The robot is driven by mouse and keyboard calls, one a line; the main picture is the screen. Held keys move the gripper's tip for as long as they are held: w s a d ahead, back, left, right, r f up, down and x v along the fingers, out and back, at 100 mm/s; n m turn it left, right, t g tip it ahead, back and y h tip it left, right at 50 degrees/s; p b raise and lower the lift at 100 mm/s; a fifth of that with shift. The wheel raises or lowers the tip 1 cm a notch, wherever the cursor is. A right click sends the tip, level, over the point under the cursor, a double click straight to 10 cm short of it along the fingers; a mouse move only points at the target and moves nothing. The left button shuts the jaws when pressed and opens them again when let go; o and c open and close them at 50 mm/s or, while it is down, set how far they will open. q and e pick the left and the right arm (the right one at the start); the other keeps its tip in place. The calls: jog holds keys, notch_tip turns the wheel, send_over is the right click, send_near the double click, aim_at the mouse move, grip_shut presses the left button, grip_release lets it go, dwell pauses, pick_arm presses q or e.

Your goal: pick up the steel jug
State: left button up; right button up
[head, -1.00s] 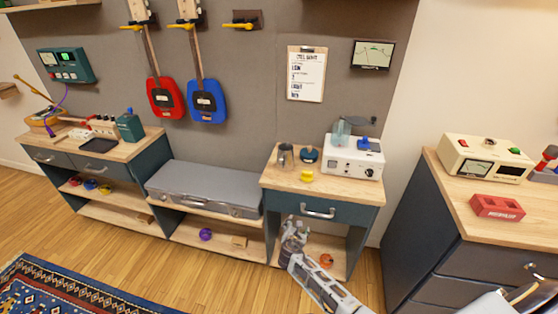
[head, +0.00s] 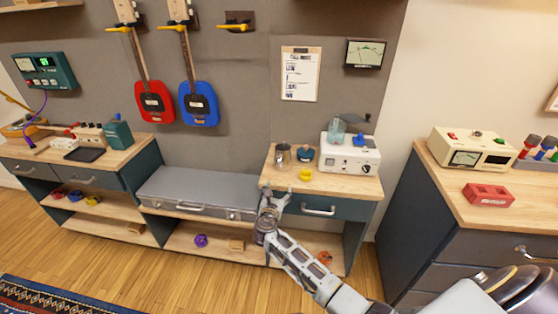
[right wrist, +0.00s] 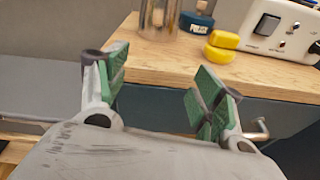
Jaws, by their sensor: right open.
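The steel jug (head: 282,156) stands upright on the left part of the small wooden-topped bench, near its back. In the right wrist view the lower part of the jug (right wrist: 159,18) shows at the top edge, and its upper part is cut off. My right gripper (head: 274,192) is in front of the bench's left front edge, nearer to me than the jug and apart from it. Its green-padded fingers (right wrist: 160,92) are spread with nothing between them. My left gripper is not in view.
A dark blue round item (head: 305,154) and a yellow item (head: 305,175) sit right of the jug. A white device (head: 350,154) stands farther right. The bench's drawer handle (head: 318,210) sticks out in front.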

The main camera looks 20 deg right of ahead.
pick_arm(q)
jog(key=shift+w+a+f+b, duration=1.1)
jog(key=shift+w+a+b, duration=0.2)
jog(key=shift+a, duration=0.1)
pick_arm(e)
notch_tip(320, 180, up, 6)
jog(key=w+n+t+h, duration=0.1)
jog(key=shift+w+a+h, duration=0.25)
jog(key=shift+w+h, duration=0.1)
jog(key=shift+h, duration=0.05)
